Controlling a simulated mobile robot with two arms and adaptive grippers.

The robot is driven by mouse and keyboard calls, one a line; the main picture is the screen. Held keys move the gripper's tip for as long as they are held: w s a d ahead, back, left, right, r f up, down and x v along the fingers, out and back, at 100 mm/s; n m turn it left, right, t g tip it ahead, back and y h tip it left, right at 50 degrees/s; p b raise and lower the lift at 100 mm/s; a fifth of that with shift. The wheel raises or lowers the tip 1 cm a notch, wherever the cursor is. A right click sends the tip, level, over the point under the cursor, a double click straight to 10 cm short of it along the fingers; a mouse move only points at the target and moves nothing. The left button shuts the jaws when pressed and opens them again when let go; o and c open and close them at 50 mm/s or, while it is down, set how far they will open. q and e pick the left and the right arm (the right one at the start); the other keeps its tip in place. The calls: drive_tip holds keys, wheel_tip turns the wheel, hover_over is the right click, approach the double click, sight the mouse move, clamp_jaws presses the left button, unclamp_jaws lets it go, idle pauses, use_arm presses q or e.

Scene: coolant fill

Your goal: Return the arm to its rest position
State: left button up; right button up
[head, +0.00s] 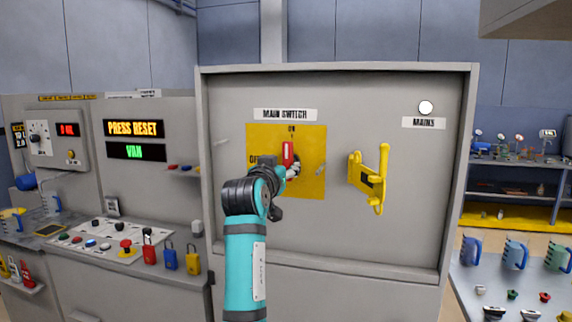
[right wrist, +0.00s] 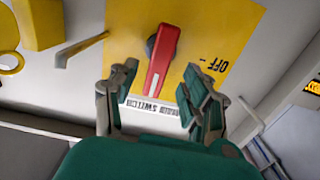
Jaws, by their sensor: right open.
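My right arm reaches up to the main switch panel in the head view, and its gripper (head: 281,175) is right in front of the switch, partly hidden by the arm's own links. In the right wrist view the gripper (right wrist: 160,100) is open, with a finger on each side of the red switch handle (right wrist: 161,57). The fingers look apart from the handle. The red handle (head: 288,152) also shows in the head view, pointing up toward the ON mark on the yellow plate (head: 312,180). My left gripper is not in view.
A yellow bracket-like handle (head: 382,180) sticks out from the cabinet to the right of the switch. A white lamp (head: 426,107) sits above the MAINS label. Left is a console (head: 100,245) with buttons and padlocks. Right is a table with jugs (head: 515,252).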

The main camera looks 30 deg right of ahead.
drive_tip(key=shift+v, duration=1.15)
drive_tip(key=shift+f, duration=0.1)
